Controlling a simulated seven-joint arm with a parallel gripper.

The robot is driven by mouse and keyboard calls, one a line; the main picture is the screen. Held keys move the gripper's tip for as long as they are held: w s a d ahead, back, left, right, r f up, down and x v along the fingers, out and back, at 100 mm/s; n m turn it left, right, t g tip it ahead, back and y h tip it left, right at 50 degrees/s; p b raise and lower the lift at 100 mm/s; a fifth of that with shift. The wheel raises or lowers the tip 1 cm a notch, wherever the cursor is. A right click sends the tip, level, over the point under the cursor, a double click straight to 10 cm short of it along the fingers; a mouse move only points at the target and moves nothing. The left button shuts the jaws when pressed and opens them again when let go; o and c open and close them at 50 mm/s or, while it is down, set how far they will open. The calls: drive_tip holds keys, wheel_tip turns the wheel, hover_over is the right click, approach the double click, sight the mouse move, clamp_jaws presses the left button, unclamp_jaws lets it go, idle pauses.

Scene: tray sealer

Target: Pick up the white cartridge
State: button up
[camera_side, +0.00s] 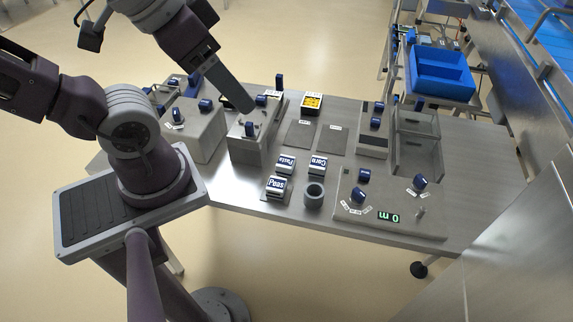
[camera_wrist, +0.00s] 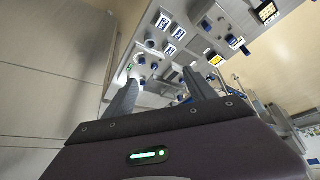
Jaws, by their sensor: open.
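No single item is plainly marked as the white cartridge. Three small white blocks with dark blue labels stand on the steel table: Peas (camera_side: 276,187), Pasta (camera_side: 286,164) and Corn (camera_side: 318,165). A white-and-black block with a yellow label (camera_side: 311,104) stands farther back; I cannot tell which of these is the cartridge. In the wrist view the labelled white blocks (camera_wrist: 169,48) are small, beyond the fingers. My gripper (camera_wrist: 160,77) is open and nothing shows between its fingers. In the side view my gripper (camera_side: 247,107) hangs over the grey box with blue knobs, apart from the labelled blocks.
A grey box with blue knobs (camera_side: 245,150) is below my gripper. A grey cup (camera_side: 314,195) stands beside the Peas block. A panel with knobs and a green display (camera_side: 388,217) is at the front right. A clear-walled box (camera_side: 417,152) stands behind it. A blue bin (camera_side: 441,75) is beyond.

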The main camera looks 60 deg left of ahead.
drive_tip(key=c, duration=0.3)
